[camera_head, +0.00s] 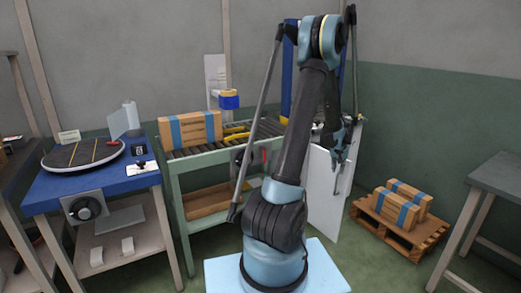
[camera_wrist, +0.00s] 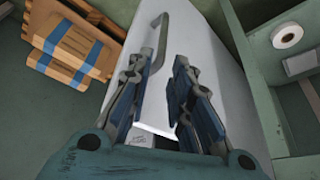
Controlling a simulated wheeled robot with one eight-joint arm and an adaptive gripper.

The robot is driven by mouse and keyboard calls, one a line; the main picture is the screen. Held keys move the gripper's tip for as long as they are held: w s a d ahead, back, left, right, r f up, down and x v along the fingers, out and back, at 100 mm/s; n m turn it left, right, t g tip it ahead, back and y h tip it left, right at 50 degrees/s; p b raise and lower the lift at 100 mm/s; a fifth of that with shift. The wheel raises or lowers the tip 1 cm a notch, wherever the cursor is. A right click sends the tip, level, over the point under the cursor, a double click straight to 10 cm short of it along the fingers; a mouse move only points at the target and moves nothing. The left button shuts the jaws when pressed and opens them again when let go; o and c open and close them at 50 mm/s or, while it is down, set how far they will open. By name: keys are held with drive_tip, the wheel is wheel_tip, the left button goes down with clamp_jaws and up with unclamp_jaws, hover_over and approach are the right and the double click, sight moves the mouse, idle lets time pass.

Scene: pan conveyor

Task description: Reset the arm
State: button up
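My arm stands upright in the middle of the head view, its upper link folded over so that my gripper (camera_head: 341,152) hangs down on the right side. In the wrist view my gripper (camera_wrist: 165,65) has its two blue-padded fingers apart, with nothing held between them. Beyond the fingers is a white panel (camera_wrist: 204,40) with a grey bar handle (camera_wrist: 158,50). The panel also shows in the head view (camera_head: 325,205), behind my arm. I cannot tell how far the fingertips are from the panel.
A roller conveyor (camera_head: 215,147) carries a blue-strapped box (camera_head: 190,130) behind my arm. A blue table (camera_head: 60,190) with a dark round disc (camera_head: 83,153) stands left. Strapped boxes (camera_head: 402,205) lie on a pallet (camera_head: 397,232) at right. A grey table (camera_head: 502,175) stands at far right.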

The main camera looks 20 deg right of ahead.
drive_tip(key=s+a+r+n+y, duration=0.15)
drive_tip(key=a+r, duration=0.35)
drive_tip(key=a, duration=0.5)
drive_tip(key=s+a+r+n, duration=0.15)
drive_tip(key=a+r, duration=0.35)
drive_tip(key=a, duration=0.5)
drive_tip(key=s+a+r+n, duration=0.1)
drive_tip(key=s+a+r, duration=0.3)
drive_tip(key=a, duration=0.6)
drive_tip(key=s+a+f+n, duration=0.2)
drive_tip(key=s+a, duration=0.8)
drive_tip(key=s, duration=0.1)
drive_tip(key=s+a+f+n+g+y, duration=0.1)
drive_tip(key=s+a+n, duration=0.1)
drive_tip(key=s+a, duration=0.7)
drive_tip(key=shift+s+a+f+n, duration=0.35)
drive_tip(key=shift+s+a+n, duration=0.05)
drive_tip(key=shift+s, duration=0.55)
drive_tip(key=shift+s+y, duration=0.15)
drive_tip(key=shift+y, duration=0.1)
